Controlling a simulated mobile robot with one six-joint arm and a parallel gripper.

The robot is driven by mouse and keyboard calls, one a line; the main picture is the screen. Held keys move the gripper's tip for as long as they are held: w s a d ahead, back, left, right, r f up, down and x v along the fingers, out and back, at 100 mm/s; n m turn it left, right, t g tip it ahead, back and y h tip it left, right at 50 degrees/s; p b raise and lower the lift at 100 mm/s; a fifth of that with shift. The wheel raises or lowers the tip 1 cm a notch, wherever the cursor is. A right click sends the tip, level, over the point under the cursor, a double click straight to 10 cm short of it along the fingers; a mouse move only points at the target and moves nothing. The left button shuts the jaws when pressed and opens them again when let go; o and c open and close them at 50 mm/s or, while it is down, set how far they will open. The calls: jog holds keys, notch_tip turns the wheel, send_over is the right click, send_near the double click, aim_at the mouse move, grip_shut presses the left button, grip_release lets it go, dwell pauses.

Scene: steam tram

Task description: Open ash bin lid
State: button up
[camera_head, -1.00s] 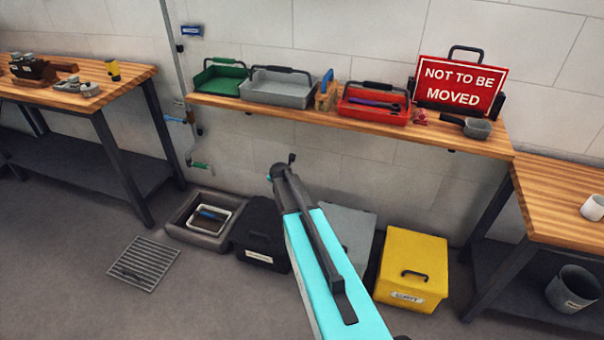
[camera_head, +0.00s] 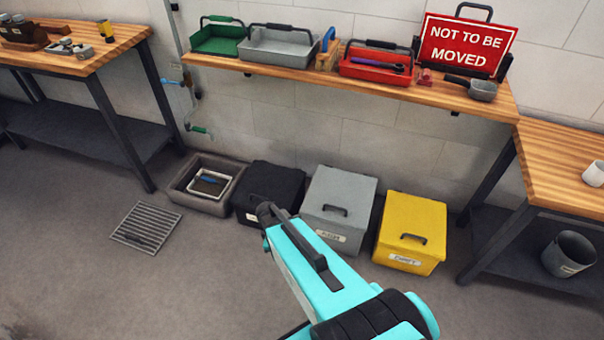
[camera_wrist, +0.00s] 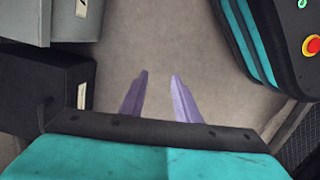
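The ash bin (camera_head: 342,190) is a grey box with a flat lid, a dark handle on the lid and a white label on its front. It stands on the floor between a black bin and a yellow bin, and its lid is shut. In the wrist view part of a grey bin (camera_wrist: 28,22) shows at the upper left. My gripper (camera_wrist: 158,82) points down at bare floor, its two pale purple fingers apart with nothing between them. In the head view my arm's end is in front of the black bin, left of the ash bin, and the fingers are hidden.
The black bin (camera_head: 268,187) is left of the ash bin and the yellow bin (camera_head: 414,222) is right. A wooden shelf (camera_head: 330,76) with trays and a red sign (camera_head: 463,46) hangs above. A floor grate (camera_head: 146,227) lies left.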

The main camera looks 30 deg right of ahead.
jog(key=s+a+f+m+g, duration=0.1)
jog(key=s+a+m, duration=0.2)
jog(key=s, duration=0.4)
jog(key=s+a+f+m+g, duration=0.1)
jog(key=s+a+m+g, duration=0.1)
jog(key=s, duration=0.5)
jog(key=s+a+f+m+g+y, duration=0.1)
jog(key=s+a+m, duration=0.2)
jog(key=s, duration=0.4)
jog(key=shift+s+a+f+m+g+b, duration=0.15)
jog(key=shift+s+a+m+g+b, duration=0.2)
jog(key=shift+m, duration=0.35)
